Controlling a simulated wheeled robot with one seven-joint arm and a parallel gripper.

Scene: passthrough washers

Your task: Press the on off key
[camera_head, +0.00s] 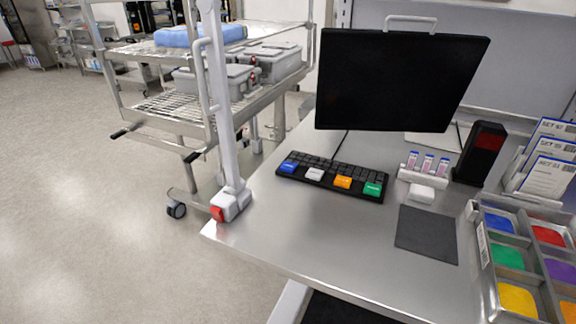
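A black keyboard (334,176) lies on the steel table below the monitor. Four large coloured keys sit along its front edge: a blue key (288,168), a white key (314,174), an orange key (342,182) and a green key (373,189). They carry small labels too blurred to read, so I cannot tell which is the on off key. All four look uncovered. My gripper is not in view.
A black monitor (400,80) stands behind the keyboard. To the right are a vial rack (408,176), a dark mat (427,233) and a bin tray (482,240). A pale post (226,140) stands by the table's left corner. The tabletop in front of the keyboard is clear.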

